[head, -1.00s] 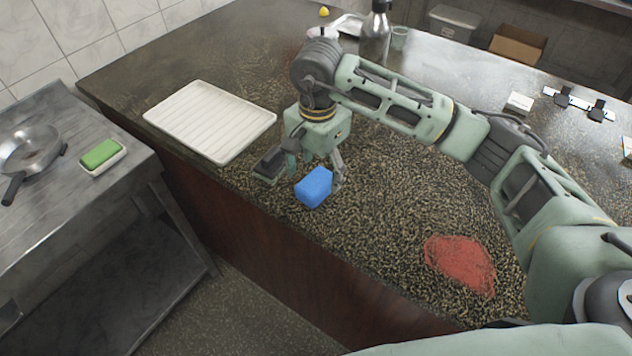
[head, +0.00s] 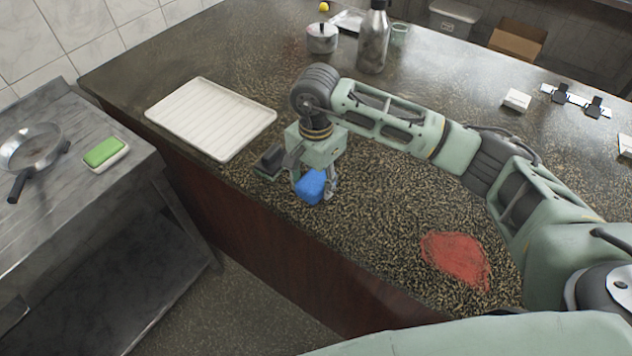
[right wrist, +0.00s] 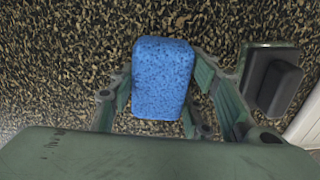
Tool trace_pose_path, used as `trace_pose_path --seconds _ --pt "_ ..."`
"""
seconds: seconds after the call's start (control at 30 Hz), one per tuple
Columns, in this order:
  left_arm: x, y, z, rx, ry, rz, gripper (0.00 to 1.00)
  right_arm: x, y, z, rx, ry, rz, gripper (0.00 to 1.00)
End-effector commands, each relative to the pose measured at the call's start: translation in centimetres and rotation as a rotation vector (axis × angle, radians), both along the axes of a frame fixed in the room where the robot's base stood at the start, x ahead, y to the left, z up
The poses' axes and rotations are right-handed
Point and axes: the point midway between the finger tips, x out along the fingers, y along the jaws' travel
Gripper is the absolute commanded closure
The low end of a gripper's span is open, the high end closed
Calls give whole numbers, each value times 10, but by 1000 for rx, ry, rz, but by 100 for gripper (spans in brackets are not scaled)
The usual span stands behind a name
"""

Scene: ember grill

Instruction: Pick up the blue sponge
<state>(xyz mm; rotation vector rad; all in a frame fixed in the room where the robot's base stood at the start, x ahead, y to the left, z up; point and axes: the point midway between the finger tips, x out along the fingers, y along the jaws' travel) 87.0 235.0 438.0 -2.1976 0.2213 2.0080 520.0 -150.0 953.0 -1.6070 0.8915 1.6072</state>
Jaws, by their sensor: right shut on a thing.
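The blue sponge (head: 311,187) is on the speckled counter near its front edge, between the fingers of my right gripper (head: 313,186). In the right wrist view the sponge (right wrist: 162,78) is a rounded blue block, with a green finger against each side. My right gripper (right wrist: 160,95) is shut on it. I cannot tell whether the sponge still touches the counter. My left gripper is not in view.
A dark block-like object (head: 271,161) sits close to the left of the right gripper. A white ribbed tray (head: 212,118) lies further left. A red patch (head: 455,259) marks the counter. A green sponge (head: 103,152) and a pan (head: 32,148) are on the side table.

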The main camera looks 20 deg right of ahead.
Motion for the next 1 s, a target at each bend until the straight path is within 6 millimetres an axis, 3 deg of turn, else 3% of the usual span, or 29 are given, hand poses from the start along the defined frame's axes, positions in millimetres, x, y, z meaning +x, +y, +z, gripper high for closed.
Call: trace_pose_path --seconds 0.37,0.63,1.0 --pt "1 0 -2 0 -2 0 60 1 0 3 0 -2 0 75" --pt "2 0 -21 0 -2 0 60 2 0 37 0 -8 0 75" --pt "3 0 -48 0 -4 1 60 -47 -66 85 -1 -6 -4 75"
